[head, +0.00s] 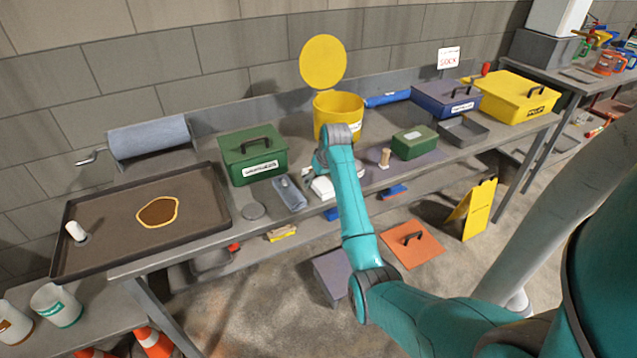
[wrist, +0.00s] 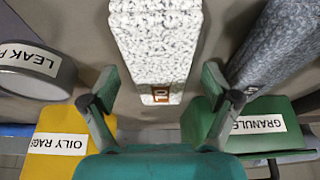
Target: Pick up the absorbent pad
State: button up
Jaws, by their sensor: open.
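The absorbent pad, as I take it, is a white block with grey speckles (wrist: 158,45) and a small brown label at its near end in the wrist view. In the head view a white piece of it (head: 323,188) shows on the bench, partly hidden by my arm. My gripper (wrist: 160,82) is open, with one finger on each side of the pad's near end in the wrist view. No contact with the pad shows, and the height gap is hard to judge. In the head view my gripper (head: 312,174) is mostly hidden.
A blue-grey folded piece (head: 289,193) lies left of the pad, with a green box (head: 252,153) beyond. The yellow bucket (head: 337,112) stands behind my gripper. A grey container labelled "LEAK" (wrist: 35,75) is close on the wrist view's left. A dark tray (head: 205,212) lies far left.

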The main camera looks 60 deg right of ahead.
jog(key=c, duration=1.1)
jog(key=shift+r, duration=0.1)
jog(key=shift+c, duration=0.2)
